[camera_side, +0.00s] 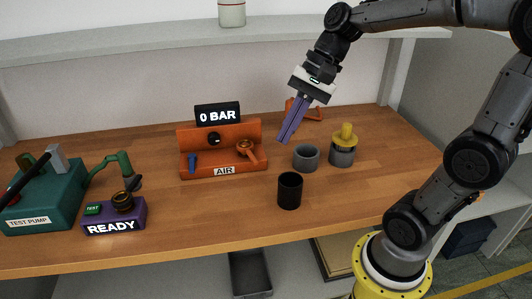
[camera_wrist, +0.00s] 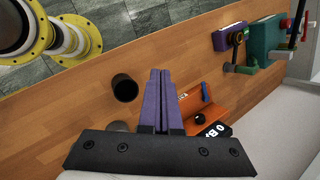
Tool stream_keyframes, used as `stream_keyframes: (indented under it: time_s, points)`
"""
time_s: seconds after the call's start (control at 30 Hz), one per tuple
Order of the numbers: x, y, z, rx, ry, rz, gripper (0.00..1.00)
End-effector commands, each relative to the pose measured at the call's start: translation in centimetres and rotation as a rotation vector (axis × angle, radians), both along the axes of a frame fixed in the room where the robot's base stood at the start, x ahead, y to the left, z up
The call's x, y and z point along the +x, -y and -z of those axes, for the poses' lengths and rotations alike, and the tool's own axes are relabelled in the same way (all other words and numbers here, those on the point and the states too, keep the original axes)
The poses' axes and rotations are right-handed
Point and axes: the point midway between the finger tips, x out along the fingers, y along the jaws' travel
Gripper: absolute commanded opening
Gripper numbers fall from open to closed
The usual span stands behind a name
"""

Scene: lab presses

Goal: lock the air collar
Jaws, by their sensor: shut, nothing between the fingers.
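The orange AIR station (camera_side: 222,171) stands on the wooden table, left of my gripper in the side view. On it are a blue lever (camera_side: 192,162), a black round port (camera_side: 214,139) and an orange ring with a handle (camera_side: 246,147), which looks like the air collar. Whether it is locked I cannot tell. A display (camera_side: 217,115) above reads 0 BAR. My gripper (camera_side: 283,139) has purple fingers, shut and empty, above the table to the right of the station. In the wrist view the fingers (camera_wrist: 160,72) point away beside the station (camera_wrist: 207,112), whose collar is hard to make out.
A black cup (camera_side: 290,191), a grey cup (camera_side: 306,158) and a yellow-topped grey pot (camera_side: 343,146) stand right of the station. At left are a purple READY box (camera_side: 115,215) and the green test pump (camera_side: 45,205). A shelf (camera_side: 150,47) runs above the back.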

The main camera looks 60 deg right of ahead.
Motion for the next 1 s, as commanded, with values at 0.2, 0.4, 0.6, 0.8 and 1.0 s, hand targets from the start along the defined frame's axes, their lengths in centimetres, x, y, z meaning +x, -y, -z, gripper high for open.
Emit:
stream_keyframes:
  time_s: [0.2,0.4,0.6,0.8,1.0]
  points:
    - [6.2,7.1,2.6,0.275,-0.180,0.373,0.00]
    - [8.4,15.3,6.9,0.462,-0.271,0.624,0.00]
    - [7.0,20.3,10.8,0.539,-0.328,0.756,0.00]
    - [6.9,20.5,11.6,0.544,-0.328,0.775,0.00]
    - [8.1,18.4,13.8,0.544,-0.331,0.773,0.00]
